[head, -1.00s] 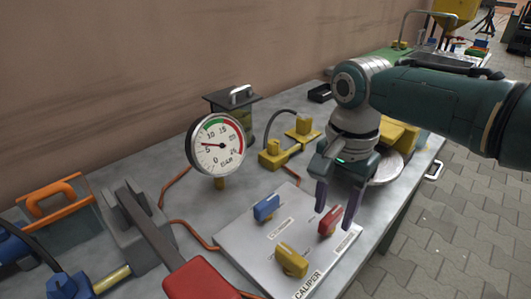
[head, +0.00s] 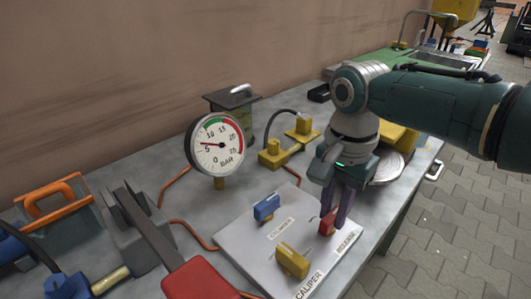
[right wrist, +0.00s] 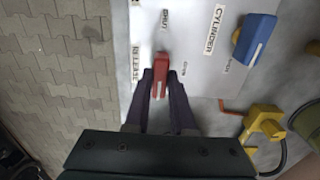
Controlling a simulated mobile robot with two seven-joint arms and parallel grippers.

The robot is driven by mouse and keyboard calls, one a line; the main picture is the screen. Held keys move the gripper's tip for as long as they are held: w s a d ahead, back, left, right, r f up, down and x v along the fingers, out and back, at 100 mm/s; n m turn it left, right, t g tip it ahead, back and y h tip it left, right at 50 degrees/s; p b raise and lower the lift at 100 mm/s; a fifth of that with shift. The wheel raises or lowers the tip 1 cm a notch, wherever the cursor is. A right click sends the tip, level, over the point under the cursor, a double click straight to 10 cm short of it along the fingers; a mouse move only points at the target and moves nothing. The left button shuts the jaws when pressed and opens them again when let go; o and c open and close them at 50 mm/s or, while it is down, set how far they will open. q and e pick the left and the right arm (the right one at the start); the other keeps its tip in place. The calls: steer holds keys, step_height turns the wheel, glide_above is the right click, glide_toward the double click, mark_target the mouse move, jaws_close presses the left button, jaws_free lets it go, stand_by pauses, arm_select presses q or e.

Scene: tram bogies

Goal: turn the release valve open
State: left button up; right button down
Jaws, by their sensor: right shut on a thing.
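The red release valve handle (head: 326,223) sits on the pale valve panel (head: 245,235), by the RELEASE label. It also shows in the right wrist view (right wrist: 160,68), where it lies lengthwise between the fingers. My right gripper (head: 336,216) points down at the panel and is shut on the red handle, with one finger on each side. The fingers hide part of the handle in the head view. A SHUT label lies beyond the handle and an OPEN label to its right in the wrist view. My left gripper is not in view.
A blue cylinder handle (head: 266,207) and a yellow caliper handle (head: 292,260) stand on the same panel. A round gauge (head: 215,145) stands behind, its needle near 5. A red-ended lever (head: 195,280) is at the front left. Yellow fittings (head: 280,152) stand behind the panel.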

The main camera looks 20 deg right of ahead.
steer(key=shift+n, duration=0.4)
steer(key=n+p, duration=0.1)
steer(key=n, duration=0.1)
steer(key=shift+n, duration=0.4)
steer(key=n+p, duration=0.1)
steer(key=n, duration=0.3)
steer(key=shift+n, duration=0.3)
steer(key=n, duration=0.5)
steer(key=shift+n, duration=2.4)
steer(key=c, duration=0.8)
jaws_free()
steer(key=shift+o, duration=0.2)
